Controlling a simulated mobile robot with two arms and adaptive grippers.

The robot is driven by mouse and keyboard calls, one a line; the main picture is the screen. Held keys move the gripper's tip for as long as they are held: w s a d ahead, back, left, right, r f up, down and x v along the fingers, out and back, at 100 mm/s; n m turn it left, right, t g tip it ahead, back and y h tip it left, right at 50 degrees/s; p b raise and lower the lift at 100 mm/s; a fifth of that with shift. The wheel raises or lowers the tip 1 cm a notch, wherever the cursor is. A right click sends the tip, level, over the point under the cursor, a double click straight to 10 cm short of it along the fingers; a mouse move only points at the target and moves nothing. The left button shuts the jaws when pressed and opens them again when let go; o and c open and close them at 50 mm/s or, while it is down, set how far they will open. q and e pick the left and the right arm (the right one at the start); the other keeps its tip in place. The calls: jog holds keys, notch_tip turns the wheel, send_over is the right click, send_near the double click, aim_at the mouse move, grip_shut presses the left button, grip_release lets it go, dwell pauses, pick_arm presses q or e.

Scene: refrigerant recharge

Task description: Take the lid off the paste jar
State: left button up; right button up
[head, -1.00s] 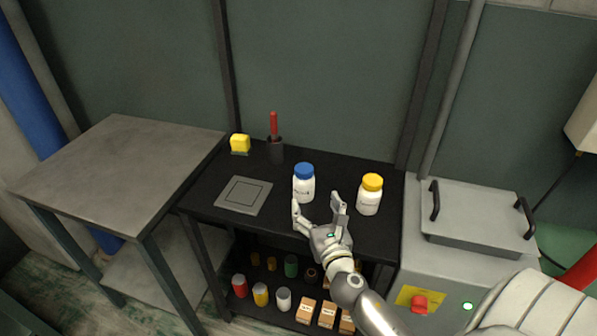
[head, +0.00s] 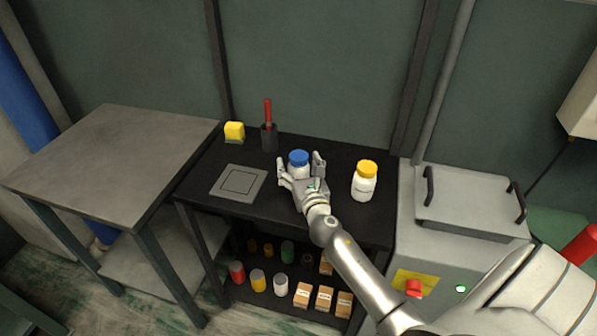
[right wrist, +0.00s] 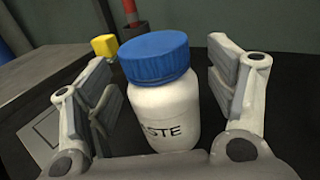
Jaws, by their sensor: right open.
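The paste jar (head: 296,172) is a white jar with a blue lid (head: 299,157), standing upright on the black bench. In the right wrist view the jar (right wrist: 172,112) shows the letters "STE", and its blue lid (right wrist: 155,58) is on. My right gripper (head: 302,170) is open, with one finger on each side of the jar. In the right wrist view a gap shows between the jar and the right finger; the left finger is close to the jar, and I cannot tell whether it touches. My left gripper is not in view.
A white jar with a yellow lid (head: 365,181) stands to the right. A grey square plate (head: 238,182) lies to the left. A yellow sponge (head: 234,131) and a dark holder with a red handle (head: 268,136) are behind. A grey lidded machine (head: 464,204) stands at the right.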

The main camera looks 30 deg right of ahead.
aim_at(299, 156)
jog(key=shift+w, duration=0.1)
jog(key=c, duration=1.2)
jog(key=shift+c, duration=0.5)
jog(key=shift+d+r+p, duration=0.1)
jog(key=shift+r+p, duration=0.2)
jog(key=shift+r, duration=0.2)
notch_tip(299, 156, up, 3)
jog(key=shift+p, duration=0.75)
jog(key=s+a+r+p, duration=0.1)
jog(key=s+a+r, duration=0.6)
jog(key=s, duration=0.5)
notch_tip(299, 156, up, 2)
jog(key=shift+a+r+p, duration=0.1)
jog(key=shift+a+p, duration=0.1)
jog(key=shift+p, duration=0.2)
